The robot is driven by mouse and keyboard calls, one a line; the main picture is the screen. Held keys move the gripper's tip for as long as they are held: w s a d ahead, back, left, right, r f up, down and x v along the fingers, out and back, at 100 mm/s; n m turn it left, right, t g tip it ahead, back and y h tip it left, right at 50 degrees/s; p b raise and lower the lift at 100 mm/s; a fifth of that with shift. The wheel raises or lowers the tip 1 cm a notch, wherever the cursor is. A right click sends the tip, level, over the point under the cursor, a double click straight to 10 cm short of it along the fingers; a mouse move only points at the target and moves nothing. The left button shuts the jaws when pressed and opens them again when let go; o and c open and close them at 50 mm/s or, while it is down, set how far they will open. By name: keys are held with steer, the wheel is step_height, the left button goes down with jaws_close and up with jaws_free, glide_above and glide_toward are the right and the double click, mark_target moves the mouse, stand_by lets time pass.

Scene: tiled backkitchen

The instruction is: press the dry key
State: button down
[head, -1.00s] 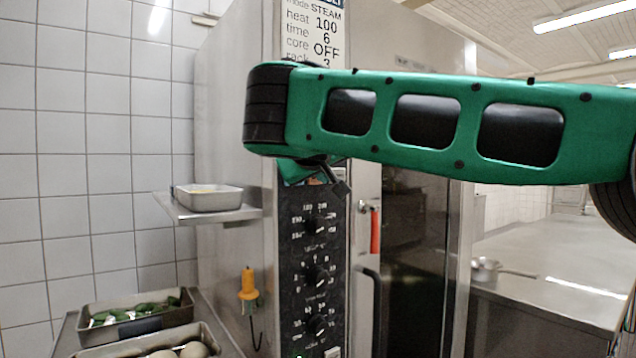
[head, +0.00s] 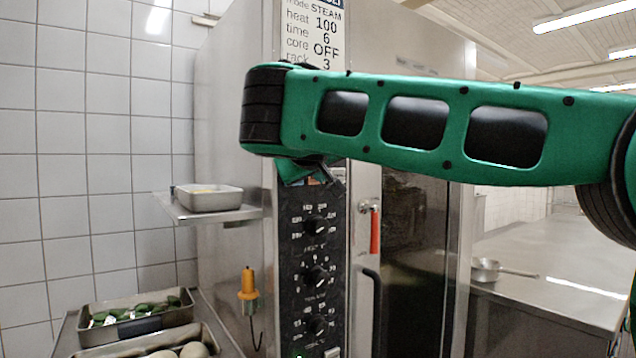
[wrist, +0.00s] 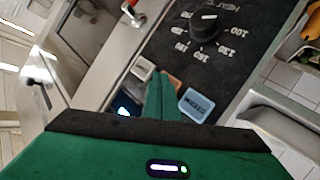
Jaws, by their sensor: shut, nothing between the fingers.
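In the wrist view, my gripper (wrist: 158,82) is shut and empty, its green fingertips over the row of keys on the oven's dark control panel (wrist: 222,62). A blue key (wrist: 195,104) reading STEAM lies right of the fingers. An orange-brown key (wrist: 173,80) shows partly behind the fingertips; its label is hidden. A pale key (wrist: 144,68) lies just left of the tips. I cannot read which key is dry, nor tell whether the fingers touch one. In the head view, my arm and hand cover most of the key row.
Several black knobs (head: 317,276) sit below the keys. The oven door has a red-handled latch (head: 375,230). A shelf (head: 225,214) with a metal pan (head: 208,197) juts out left of the panel. A yellow probe (head: 248,283) hangs on the oven's side.

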steer(key=shift+s+d, duration=0.45)
steer(key=shift+s, duration=0.2)
steer(key=s+d, duration=0.2)
steer(key=s, duration=0.2)
steer(key=shift+s+d, duration=0.1)
steer(key=shift+d, duration=0.3)
stand_by(0.9)
